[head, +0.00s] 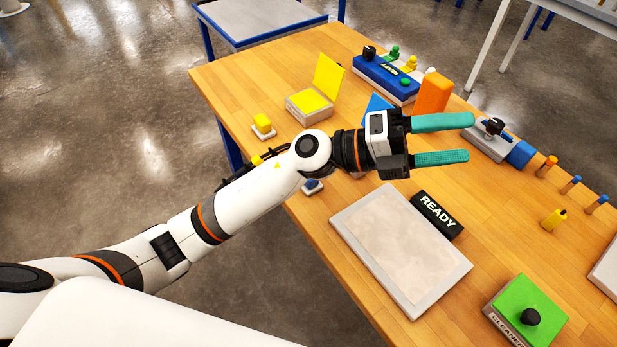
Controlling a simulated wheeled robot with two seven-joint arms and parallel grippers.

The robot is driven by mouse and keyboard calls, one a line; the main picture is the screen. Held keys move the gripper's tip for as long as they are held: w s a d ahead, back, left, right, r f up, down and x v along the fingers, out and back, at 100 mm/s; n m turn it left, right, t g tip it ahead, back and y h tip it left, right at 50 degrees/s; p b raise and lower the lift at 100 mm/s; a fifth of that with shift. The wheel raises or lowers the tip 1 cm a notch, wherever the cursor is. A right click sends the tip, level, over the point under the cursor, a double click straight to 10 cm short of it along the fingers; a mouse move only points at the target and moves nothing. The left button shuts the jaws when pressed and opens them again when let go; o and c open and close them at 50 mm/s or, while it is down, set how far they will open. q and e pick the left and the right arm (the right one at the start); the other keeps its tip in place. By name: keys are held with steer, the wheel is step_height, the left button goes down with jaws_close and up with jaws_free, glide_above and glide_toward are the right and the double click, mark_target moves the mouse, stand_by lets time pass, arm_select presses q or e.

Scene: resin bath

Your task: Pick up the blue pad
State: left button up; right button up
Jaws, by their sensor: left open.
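A blue panel (377,104), which looks like the raised lid of a blue pad, shows just behind my left wrist. The rest of that pad is mostly hidden by my arm. My left gripper (470,138) is open and empty, its two teal fingers apart and pointing right above the table. The fingers reach past the blue panel, to its right. A small blue-based piece (312,187) shows partly from under my left forearm at the table's edge. My right gripper is not in view.
A yellow pad (309,106) with raised lid and a yellow stamp (262,125) stand at the left. An orange block (433,94) stands behind the fingers. In front are a white-framed panel (400,245), a READY sign (437,214) and a green cleaner box (530,295).

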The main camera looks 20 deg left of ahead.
arm_select(q)
step_height(320, 180, down, 4)
steer(key=s+d+r+m+g+y, duration=0.1)
steer(key=d+m+g+y, duration=0.15)
steer(key=m+g, duration=0.2)
steer(key=m+y, duration=0.3)
steer(key=y, duration=1.7)
glide_toward(311, 187)
steer(key=shift+w+a+f+p, duration=0.55)
steer(key=shift+a+f+p, duration=0.35)
step_height(311, 187, down, 5)
steer(key=shift+s+a+f+p, duration=0.15)
steer(key=shift+f+p, duration=0.1)
steer(key=shift+p, duration=0.8)
steer(key=shift+f, duration=0.3)
steer(key=c, duration=1.1)
